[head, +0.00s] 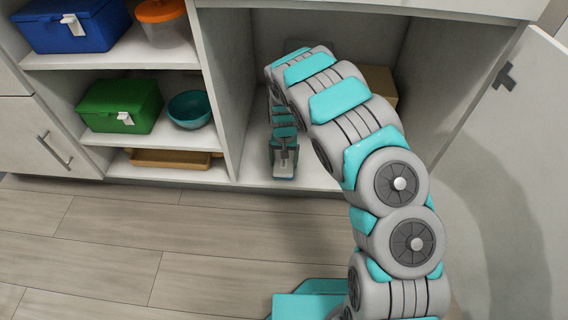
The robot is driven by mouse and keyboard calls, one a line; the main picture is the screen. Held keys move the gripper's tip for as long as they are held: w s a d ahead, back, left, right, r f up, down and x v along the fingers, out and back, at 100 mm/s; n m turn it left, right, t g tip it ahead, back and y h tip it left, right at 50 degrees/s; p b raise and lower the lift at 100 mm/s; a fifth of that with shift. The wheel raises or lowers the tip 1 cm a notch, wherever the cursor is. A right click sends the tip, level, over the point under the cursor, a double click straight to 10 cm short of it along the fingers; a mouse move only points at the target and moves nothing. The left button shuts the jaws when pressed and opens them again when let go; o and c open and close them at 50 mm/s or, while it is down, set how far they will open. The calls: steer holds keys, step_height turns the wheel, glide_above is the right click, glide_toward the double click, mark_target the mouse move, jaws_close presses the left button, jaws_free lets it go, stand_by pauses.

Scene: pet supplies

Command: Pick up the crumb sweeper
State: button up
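I cannot make out a crumb sweeper anywhere in the head view. My gripper (284,164) is low inside the open cabinet compartment, close above its floor near the left wall. A small grey and dark shape shows between its teal-edged sides, too small to tell as fingers or a held thing. Whether the gripper is open or shut is not clear. My arm hides much of the compartment's middle and back.
A brown box (379,83) stands at the compartment's back right, partly hidden. Shelves at left hold a blue case (70,27), orange-lidded container (162,22), green case (121,104), teal bowl (189,109) and tan tray (169,159). The cabinet door (520,150) stands open at right.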

mark_target(284, 160)
steer(key=c, duration=1)
steer(key=shift+r, duration=0.4)
step_height(284, 160, up, 3)
steer(key=shift+p, duration=0.4)
steer(key=s+r+p, duration=0.1)
steer(key=s, duration=1.5)
steer(key=r+p, duration=1)
steer(key=shift+a, duration=0.3)
